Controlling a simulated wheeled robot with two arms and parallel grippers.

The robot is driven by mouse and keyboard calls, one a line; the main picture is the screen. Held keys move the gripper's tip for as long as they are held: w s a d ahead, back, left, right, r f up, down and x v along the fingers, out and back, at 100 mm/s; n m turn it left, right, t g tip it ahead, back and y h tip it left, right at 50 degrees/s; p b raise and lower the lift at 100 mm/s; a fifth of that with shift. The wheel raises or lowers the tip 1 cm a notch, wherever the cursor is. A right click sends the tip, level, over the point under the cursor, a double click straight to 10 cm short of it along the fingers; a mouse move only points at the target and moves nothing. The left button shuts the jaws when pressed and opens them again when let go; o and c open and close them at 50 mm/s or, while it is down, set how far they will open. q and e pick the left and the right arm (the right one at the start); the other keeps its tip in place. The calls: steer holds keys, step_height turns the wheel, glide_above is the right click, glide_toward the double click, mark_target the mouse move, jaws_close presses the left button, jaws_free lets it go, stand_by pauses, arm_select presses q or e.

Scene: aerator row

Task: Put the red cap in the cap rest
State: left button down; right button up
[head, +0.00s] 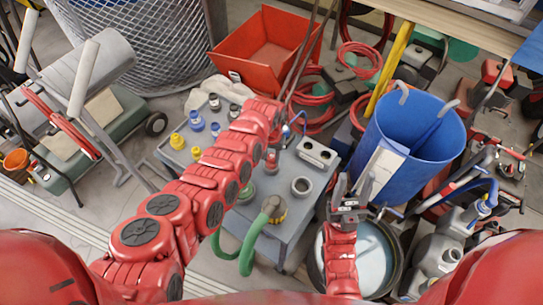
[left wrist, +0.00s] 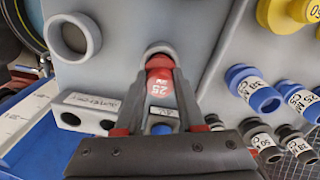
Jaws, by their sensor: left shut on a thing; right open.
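The red cap (left wrist: 159,88), with white lettering, is between the fingers of my left gripper (left wrist: 160,72) in the left wrist view. My left gripper is shut on it, and a round grey rim (left wrist: 159,49) shows right at its far end; I cannot tell if they touch. In the head view my left arm partly hides that spot. A grey open cup (head: 301,187) and a grey two-holed block (head: 316,152) stand on the grey cart top (head: 272,213); I cannot tell which is the cap rest. My right gripper (head: 353,187) is open and empty, right of the cart.
Yellow, blue and grey labelled fittings stand on the cart's left part, such as a yellow one (head: 177,141). A green hose (head: 247,246) with a yellow collar lies at the cart's front. A blue bin (head: 428,130) and a pail (head: 375,250) stand right of the cart.

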arm_select(q)
steer(key=shift+f+b, duration=0.65)
steer(key=shift+f, duration=0.15)
steer(key=shift+c, duration=2.2)
jaws_free()
steer(key=shift+r, duration=0.1)
